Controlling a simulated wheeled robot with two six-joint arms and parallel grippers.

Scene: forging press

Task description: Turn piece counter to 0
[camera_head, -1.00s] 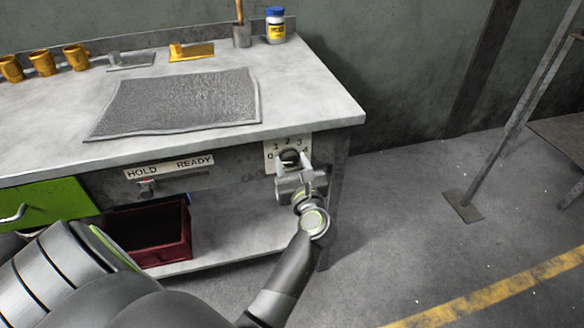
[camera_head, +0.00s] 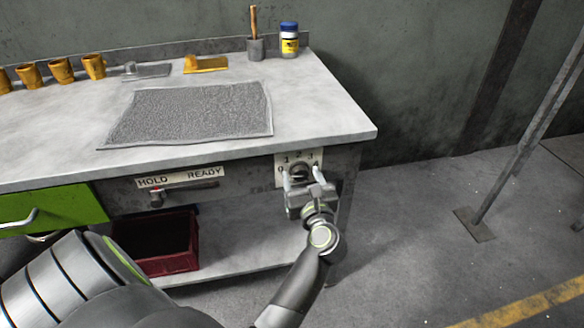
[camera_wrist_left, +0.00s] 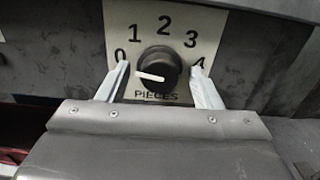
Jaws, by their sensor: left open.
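The piece counter is a plate (camera_head: 281,182) on the bench front, with numbers 0 to 4 and the word PIECES; it fills the top of the left wrist view (camera_wrist_left: 205,20). Its round black knob (camera_wrist_left: 170,62) has a white pointer mark (camera_wrist_left: 150,76) pointing left, to the 0 side and a little below the 0. My left gripper (camera_head: 302,175) is in front of the plate. In the left wrist view its fingers (camera_wrist_left: 158,72) are open, one on each side of the knob, with visible gaps. The right gripper is not in view.
Left of the counter is a HOLD/READY plate (camera_head: 180,177) with a small lever (camera_head: 156,197). A green drawer (camera_head: 60,207) and a dark red bin (camera_head: 172,262) are further left. The benchtop (camera_head: 330,125) overhangs the counter.

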